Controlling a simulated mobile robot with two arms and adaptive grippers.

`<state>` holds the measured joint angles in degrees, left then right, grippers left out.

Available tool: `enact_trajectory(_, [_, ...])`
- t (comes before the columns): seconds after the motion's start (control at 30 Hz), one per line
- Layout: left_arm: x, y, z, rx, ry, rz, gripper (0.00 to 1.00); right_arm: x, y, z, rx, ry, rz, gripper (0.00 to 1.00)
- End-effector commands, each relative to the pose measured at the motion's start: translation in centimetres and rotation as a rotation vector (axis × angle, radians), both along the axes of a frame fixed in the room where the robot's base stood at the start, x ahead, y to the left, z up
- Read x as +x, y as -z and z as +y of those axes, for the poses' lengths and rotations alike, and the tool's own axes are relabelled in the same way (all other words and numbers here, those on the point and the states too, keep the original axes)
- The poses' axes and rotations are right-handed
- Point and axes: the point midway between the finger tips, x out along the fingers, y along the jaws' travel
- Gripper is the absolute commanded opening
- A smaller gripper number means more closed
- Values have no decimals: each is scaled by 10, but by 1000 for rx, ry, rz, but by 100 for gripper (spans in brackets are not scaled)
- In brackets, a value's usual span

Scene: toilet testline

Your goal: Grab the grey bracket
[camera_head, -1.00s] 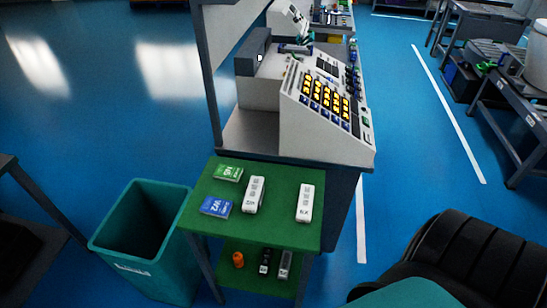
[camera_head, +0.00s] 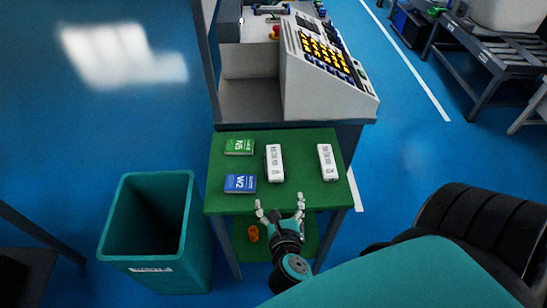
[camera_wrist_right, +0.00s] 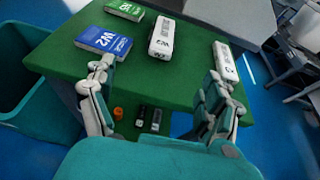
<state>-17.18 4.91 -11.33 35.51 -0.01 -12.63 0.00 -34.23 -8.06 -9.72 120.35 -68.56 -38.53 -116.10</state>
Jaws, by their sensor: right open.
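My right gripper (camera_head: 280,205) is open and empty at the front edge of the small green table (camera_head: 297,139). In the right wrist view my right gripper (camera_wrist_right: 158,74) has its fingers spread wide with the table between and beyond them. A small grey part (camera_wrist_right: 156,121), which may be the grey bracket, lies on the lower shelf beside a black part (camera_wrist_right: 140,117) and an orange piece (camera_wrist_right: 118,113). The grey part is below and between the fingers in that view, apart from them. In the head view my gripper hides it. My left gripper is out of view.
On the tabletop lie a green box (camera_head: 239,146), a blue W2 box (camera_head: 240,184) and two white boxes (camera_head: 274,163) (camera_head: 327,162). A teal bin (camera_head: 155,267) stands left of the table. A control console (camera_head: 318,85) stands behind it.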

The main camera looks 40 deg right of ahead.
Motion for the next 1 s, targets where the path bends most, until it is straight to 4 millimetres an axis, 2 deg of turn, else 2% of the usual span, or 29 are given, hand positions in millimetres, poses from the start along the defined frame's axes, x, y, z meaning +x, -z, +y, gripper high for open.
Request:
enact_trajectory(0.17, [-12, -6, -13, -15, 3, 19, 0, 34, 13, -19, 0, 0, -4, 85])
enact_trajectory(0.4, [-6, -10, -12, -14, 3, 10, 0, 72, 32, -41, 3, 0, -2, 85])
enact_trajectory(0.63, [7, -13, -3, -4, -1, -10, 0, 85, 40, -49, 4, 0, -1, 85])
enact_trajectory(0.87, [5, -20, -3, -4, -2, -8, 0, 111, 44, -65, 6, 0, -2, 85])
enact_trajectory(1.0, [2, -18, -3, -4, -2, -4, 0, 124, 53, -72, 6, -1, -2, 85])
